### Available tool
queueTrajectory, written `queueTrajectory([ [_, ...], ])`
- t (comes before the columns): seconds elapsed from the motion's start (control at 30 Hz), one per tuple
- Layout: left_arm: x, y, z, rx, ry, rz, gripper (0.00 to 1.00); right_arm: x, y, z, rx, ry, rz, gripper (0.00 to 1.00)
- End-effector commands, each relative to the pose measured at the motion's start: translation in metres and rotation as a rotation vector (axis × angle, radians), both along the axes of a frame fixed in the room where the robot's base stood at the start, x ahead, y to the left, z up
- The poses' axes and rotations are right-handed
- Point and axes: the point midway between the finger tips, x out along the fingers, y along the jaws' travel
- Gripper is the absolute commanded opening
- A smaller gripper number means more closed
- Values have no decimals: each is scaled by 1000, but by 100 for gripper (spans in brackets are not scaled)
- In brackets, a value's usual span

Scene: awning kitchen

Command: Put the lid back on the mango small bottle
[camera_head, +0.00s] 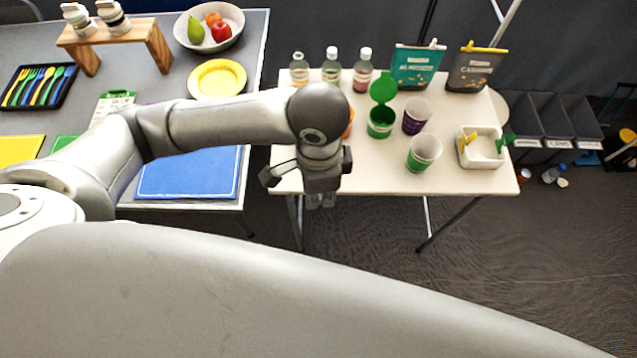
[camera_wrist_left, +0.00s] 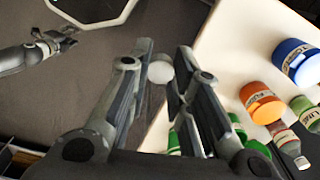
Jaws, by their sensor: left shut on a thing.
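My left gripper (camera_head: 321,192) hangs at the front left edge of the white table (camera_head: 385,178), over the floor. In the left wrist view it is shut on a small round white lid (camera_wrist_left: 160,72), held between the fingertips. Three small bottles stand at the table's back left. The left one (camera_head: 299,70) shows no white cap; the middle (camera_head: 331,66) and right (camera_head: 362,72) ones wear white caps. I cannot read which is mango. My right gripper (camera_wrist_left: 52,42) seems to show at the left of the wrist view, its fingers too small to judge.
A green open-lidded container (camera_head: 380,122), a purple cup (camera_head: 416,116), a green-white cup (camera_head: 424,153) and a white clip tray (camera_head: 482,148) stand on the table. Two pouches (camera_head: 416,66) are behind. Orange (camera_wrist_left: 262,103) and blue (camera_wrist_left: 296,62) containers show in the wrist view.

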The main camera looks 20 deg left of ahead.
Motion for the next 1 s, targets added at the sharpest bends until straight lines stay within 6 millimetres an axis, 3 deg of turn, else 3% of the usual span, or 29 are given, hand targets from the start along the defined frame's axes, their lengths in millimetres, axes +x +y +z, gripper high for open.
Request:
queueTrajectory([
  [0.27,4,6,2,4,0,48,13,0,0,0,0,0,0,40],
  [0.37,12,19,9,10,-1,171,13,0,0,0,0,0,0,40],
  [0.7,43,84,53,12,-3,848,13,0,0,0,0,0,0,40],
  [0.83,48,99,66,6,-3,1026,13,0,0,0,0,0,0,40],
  [1.0,50,106,74,0,0,1128,13,0,0,0,0,0,0,40],
])
